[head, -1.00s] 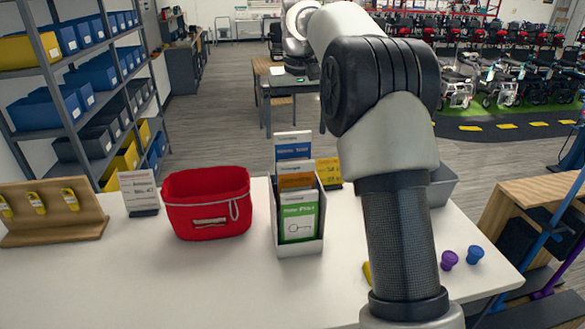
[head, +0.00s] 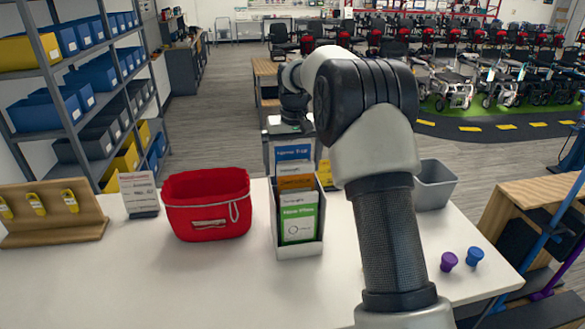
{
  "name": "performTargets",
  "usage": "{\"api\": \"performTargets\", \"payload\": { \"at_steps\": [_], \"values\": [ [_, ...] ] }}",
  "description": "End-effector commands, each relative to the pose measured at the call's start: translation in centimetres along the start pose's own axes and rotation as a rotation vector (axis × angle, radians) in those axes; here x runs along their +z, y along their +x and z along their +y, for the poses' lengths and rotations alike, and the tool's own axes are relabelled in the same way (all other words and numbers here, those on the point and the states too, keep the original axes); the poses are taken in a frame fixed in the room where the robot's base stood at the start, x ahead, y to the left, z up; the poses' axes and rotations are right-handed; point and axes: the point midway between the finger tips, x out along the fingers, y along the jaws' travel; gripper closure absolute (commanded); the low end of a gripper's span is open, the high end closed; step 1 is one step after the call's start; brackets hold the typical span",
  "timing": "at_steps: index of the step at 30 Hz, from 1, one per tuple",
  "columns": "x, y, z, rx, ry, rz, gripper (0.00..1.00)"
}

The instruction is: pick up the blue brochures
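The blue brochures (head: 293,152) stand upright at the back of a white-and-grey holder (head: 300,249) on the white table. Orange brochures (head: 296,183) and green-and-white brochures (head: 298,218) stand in front of them and hide their lower part. My gripper (head: 291,138) points down at the blue brochures' top edge, seemingly just behind it. Grey parts of it show to the left and right of the brochures. Its fingertips are hidden by the brochures, so I cannot tell whether it is open or touching them.
A red fabric basket (head: 207,205) and a small sign (head: 139,192) stand left of the holder. A wooden stand with yellow tags (head: 52,213) is at the far left. A grey bin (head: 434,185), a purple knob (head: 448,261) and a blue knob (head: 473,256) are right of my arm.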

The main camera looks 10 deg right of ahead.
Motion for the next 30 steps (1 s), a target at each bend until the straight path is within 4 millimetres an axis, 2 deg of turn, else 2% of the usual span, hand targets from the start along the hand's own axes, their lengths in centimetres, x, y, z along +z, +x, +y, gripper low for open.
{"api": "performTargets", "payload": {
  "at_steps": [4,5,12,13,19,22,26,30],
  "values": [
    [0.0,0.0,0.0,0.0,0.0,0.0,0.01],
    [0.0,0.0,0.0,0.0,0.0,0.0,0.04],
    [0.0,0.0,0.0,0.0,0.0,0.0,0.45],
    [0.0,-0.1,0.0,0.0,0.0,0.001,0.46],
    [0.0,-0.2,0.0,0.0,0.0,0.001,0.46],
    [-0.2,-0.8,0.0,0.0,0.0,0.003,0.46],
    [-0.6,-3.0,0.0,0.0,0.0,0.006,0.46],
    [-1.0,-5.9,0.0,0.0,-0.001,0.004,0.46]
  ]
}}
